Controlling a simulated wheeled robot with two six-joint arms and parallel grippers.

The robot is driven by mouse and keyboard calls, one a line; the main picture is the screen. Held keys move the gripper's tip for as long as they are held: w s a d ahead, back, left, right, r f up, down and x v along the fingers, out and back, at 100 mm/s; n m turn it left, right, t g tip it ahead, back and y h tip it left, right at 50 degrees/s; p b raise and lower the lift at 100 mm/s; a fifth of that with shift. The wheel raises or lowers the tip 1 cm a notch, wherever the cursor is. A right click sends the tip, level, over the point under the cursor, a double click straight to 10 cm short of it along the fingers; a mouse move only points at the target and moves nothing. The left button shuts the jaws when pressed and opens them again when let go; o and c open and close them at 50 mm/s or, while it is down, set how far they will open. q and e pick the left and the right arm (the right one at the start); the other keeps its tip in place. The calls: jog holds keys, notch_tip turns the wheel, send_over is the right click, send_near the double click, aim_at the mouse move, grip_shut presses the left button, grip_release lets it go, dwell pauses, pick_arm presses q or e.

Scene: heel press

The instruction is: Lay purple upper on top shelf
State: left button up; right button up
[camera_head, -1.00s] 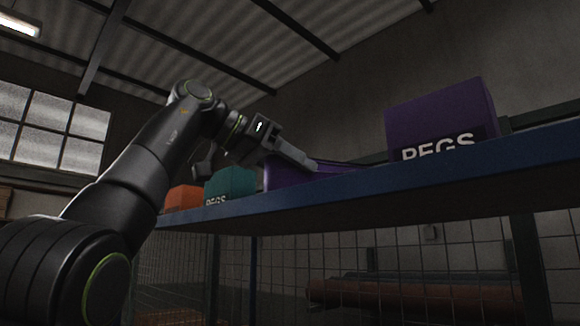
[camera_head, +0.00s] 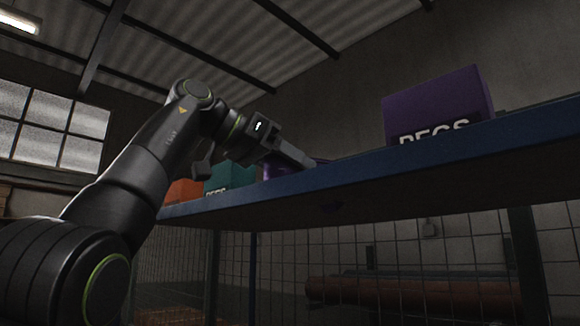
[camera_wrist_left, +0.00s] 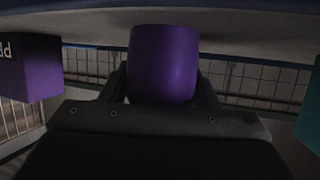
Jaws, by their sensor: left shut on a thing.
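The purple upper (camera_wrist_left: 163,62) sits between the fingers of my left gripper in the left wrist view, and they are shut on it. In the head view my left gripper (camera_head: 310,161) is low over the blue shelf (camera_head: 400,175), near its front edge. Only a small purple part of the upper (camera_head: 270,171) shows there, behind the gripper and the shelf edge. A faint purplish patch shows on the shelf's underside below the gripper. I cannot tell how much of the upper touches the shelf. My right gripper is not in view.
A purple box marked PEGS (camera_head: 435,105) stands on the shelf to the right. A teal box (camera_head: 231,178) and an orange box (camera_head: 185,191) stand to the left. Wire mesh (camera_head: 400,245) and a brown roll (camera_head: 400,294) are below.

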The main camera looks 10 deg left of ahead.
pick_arm(q)
jog(key=o, duration=1.2)
jog(key=shift+c, duration=0.2)
jog(key=p+v, duration=0.1)
jog(key=v, duration=1.6)
jog(key=shift+s+a, duration=0.2)
jog(key=shift+r, duration=0.1)
